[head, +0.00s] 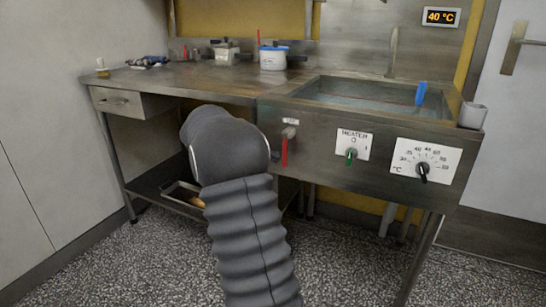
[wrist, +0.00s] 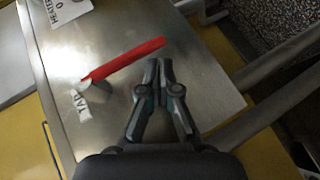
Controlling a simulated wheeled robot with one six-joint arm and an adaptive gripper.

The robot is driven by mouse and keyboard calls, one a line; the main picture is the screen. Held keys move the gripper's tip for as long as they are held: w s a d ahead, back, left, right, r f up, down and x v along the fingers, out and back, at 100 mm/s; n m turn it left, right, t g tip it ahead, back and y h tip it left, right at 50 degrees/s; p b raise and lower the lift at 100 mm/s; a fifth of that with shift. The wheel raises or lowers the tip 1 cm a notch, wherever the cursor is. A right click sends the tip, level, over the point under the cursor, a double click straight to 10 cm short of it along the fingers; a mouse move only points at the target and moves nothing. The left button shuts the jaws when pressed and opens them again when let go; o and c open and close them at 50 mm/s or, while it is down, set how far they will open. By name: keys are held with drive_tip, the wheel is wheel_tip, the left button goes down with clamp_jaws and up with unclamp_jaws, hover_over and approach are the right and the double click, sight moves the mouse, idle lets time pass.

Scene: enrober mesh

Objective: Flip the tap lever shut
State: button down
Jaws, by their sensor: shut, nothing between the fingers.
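The red tap lever (head: 285,152) hangs down from its grey pivot (head: 289,132) on the front panel of the steel sink unit, under a small label. In the wrist view the lever (wrist: 125,60) runs from its pivot beside the TAP label (wrist: 77,101) to a free end at upper right. My gripper (wrist: 159,62) is shut and empty. Its fingertips are close to the lever's free end in the picture; whether they touch it I cannot tell. In the head view my arm hides the gripper.
The heater switch plate (head: 353,145) and temperature dial (head: 423,168) are right of the lever. The water basin (head: 330,85) is above, with a blue item (head: 421,93) at its edge. A display (head: 441,17) reads 40 °C. A tray (head: 181,195) sits on the lower shelf.

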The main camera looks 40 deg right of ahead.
drive_tip(key=w+a, duration=0.8)
drive_tip(key=a, duration=0.1)
drive_tip(key=shift+w, duration=0.25)
